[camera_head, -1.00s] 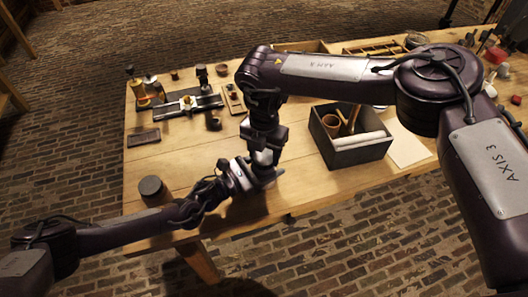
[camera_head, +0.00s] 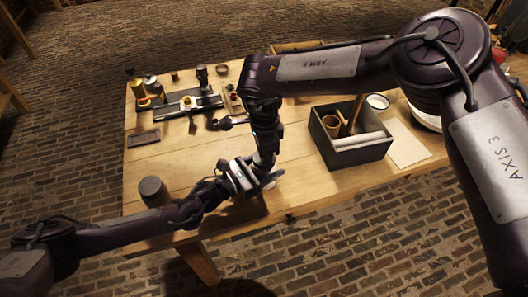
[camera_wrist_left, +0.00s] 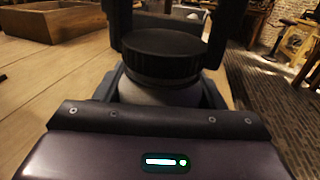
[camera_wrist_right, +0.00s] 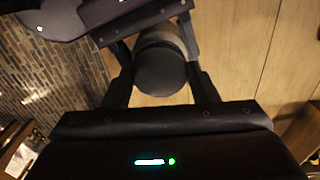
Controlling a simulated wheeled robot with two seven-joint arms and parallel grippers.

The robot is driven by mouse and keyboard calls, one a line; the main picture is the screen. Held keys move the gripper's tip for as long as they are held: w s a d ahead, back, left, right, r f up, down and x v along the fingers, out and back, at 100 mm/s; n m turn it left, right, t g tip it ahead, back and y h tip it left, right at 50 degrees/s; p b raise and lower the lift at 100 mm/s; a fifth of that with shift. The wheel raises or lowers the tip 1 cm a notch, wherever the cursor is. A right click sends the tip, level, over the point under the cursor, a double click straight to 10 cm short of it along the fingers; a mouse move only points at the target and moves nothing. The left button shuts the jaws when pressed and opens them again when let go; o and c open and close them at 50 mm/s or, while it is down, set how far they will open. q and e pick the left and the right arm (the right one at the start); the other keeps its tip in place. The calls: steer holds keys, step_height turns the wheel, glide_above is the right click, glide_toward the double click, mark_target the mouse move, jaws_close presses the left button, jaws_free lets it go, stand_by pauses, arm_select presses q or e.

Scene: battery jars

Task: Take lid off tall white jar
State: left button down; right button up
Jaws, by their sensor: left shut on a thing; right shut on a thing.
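The tall white jar (camera_head: 268,181) shows in the head view only as a pale patch between my two grippers, near the table's front edge. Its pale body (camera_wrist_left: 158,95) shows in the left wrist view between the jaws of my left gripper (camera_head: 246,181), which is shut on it. The dark round lid (camera_wrist_left: 162,52) sits at the jar's top, with a dark band below it. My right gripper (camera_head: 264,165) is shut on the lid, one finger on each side. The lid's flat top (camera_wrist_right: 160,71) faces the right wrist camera. I cannot tell whether the lid has loosened.
A dark cylindrical container (camera_head: 153,191) stands left of the grippers. An open dark box (camera_head: 346,155) with a cup and handles stands to the right, beside a pale sheet (camera_head: 406,146). A dark flat tray (camera_head: 143,138) lies at left. Bare wood lies between.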

steer(key=shift+w+n, duration=0.1)
steer(key=shift+n, duration=0.2)
steer(key=shift+d+r, duration=0.1)
steer(key=shift+r, duration=0.1)
stand_by(0.3)
steer(key=shift+r, duration=0.95)
steer(key=shift+r, duration=2)
arm_select(q)
steer(key=shift+c, duration=1.5)
jaws_free()
steer(key=shift+o, duration=0.2)
steer(key=shift+a, duration=0.1)
